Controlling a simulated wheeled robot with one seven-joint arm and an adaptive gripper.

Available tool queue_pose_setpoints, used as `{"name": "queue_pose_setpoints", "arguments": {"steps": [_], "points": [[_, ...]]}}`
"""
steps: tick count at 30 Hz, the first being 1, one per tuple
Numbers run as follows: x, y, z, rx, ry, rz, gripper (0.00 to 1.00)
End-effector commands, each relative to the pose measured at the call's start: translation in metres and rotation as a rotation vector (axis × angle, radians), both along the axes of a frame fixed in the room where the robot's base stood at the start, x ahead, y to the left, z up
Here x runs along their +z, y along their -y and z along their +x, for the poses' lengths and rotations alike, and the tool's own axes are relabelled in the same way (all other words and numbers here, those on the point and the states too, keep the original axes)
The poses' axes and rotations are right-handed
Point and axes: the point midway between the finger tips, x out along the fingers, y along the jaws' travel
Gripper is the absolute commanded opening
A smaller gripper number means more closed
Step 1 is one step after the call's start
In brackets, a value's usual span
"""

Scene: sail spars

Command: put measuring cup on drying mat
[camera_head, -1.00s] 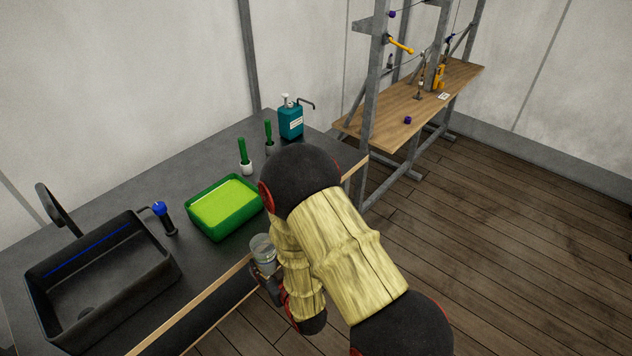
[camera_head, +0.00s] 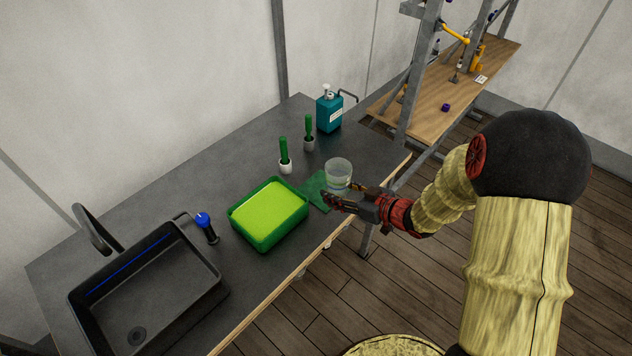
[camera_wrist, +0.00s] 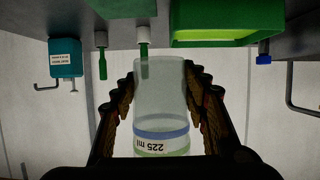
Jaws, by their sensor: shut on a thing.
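The measuring cup (camera_head: 339,174) is clear, and the wrist view shows it (camera_wrist: 161,95) with a blue band, a green band and a "225 ml" label. My gripper (camera_head: 345,197) is shut on the cup, with a finger on each side of it in the wrist view. In the head view the cup appears over the right part of a flat dark green mat (camera_head: 318,193), which I take as the drying mat. The cup and gripper hide part of the mat. I cannot tell whether the cup touches it.
A green tray with a bright green inside (camera_head: 268,214) stands left of the mat. Two green-handled brushes (camera_head: 285,155) (camera_head: 309,132) and a teal soap bottle (camera_head: 329,111) stand behind. The counter's front edge is close.

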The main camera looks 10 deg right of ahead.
Motion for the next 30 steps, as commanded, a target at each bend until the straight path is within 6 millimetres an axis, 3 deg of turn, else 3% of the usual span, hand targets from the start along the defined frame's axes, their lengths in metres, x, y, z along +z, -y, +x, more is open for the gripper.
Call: {"name": "queue_pose_setpoints", "arguments": {"steps": [5, 15, 21, 30], "points": [[-0.007, 0.001, 0.013, 0.015, -0.001, 0.002, 0.12], [-0.041, -0.004, 0.088, 0.015, 0.000, 0.000, 0.12], [-0.076, -0.005, 0.117, 0.014, -0.002, 0.001, 0.12], [-0.094, -0.005, 0.135, 0.012, 0.000, 0.001, 0.12]]}}
